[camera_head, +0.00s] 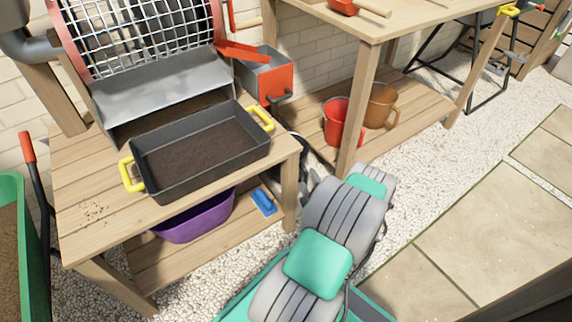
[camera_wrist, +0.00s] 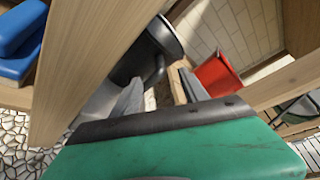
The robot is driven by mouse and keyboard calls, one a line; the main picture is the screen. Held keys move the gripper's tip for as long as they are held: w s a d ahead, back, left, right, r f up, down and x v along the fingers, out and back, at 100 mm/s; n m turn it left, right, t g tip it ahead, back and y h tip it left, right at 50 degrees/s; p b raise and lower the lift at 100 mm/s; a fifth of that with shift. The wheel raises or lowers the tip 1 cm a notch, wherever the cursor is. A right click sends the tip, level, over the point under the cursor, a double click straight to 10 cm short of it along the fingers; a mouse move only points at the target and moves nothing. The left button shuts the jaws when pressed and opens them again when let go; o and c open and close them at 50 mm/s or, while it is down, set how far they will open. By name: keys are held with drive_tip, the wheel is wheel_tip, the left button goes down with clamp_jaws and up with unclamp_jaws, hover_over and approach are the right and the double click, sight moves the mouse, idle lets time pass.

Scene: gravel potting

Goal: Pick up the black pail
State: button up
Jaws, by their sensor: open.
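The black pail (camera_wrist: 145,55) shows in the upper middle of the wrist view, looking tilted there, with its rim toward the upper right and a dark handle below. The wooden leg at left covers part of it. In the head view only a dark sliver of the pail (camera_head: 299,144) shows, behind the near table's corner leg and beside my arm. My gripper (camera_wrist: 162,88) is open, with its two grey fingers pointing toward the pail's handle side. I see nothing held between them. Whether a finger touches the handle is hard to tell. My fingers are hidden in the head view.
A red pail (camera_head: 336,124) and a brown pail (camera_head: 381,106) stand on the far table's low shelf. A black tray of soil (camera_head: 202,150) sits on the near table. A purple tub (camera_head: 194,216) and a blue item (camera_head: 264,202) are below. Table legs stand close around my gripper.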

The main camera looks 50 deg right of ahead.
sight(305, 172)
drive_tip(key=x, duration=0.1)
drive_tip(key=b+x, duration=0.1)
drive_tip(key=x, duration=0.1)
drive_tip(key=b+x, duration=0.1)
drive_tip(key=shift+w+f, duration=0.3)
drive_tip(key=shift+f, duration=0.1)
drive_tip(key=shift+w+d, duration=0.3)
drive_tip(key=shift+r, duration=0.1)
drive_tip(key=shift+c, duration=0.3)
drive_tip(key=c, duration=1.1)
clamp_jaws()
drive_tip(key=shift+s+a, duration=0.1)
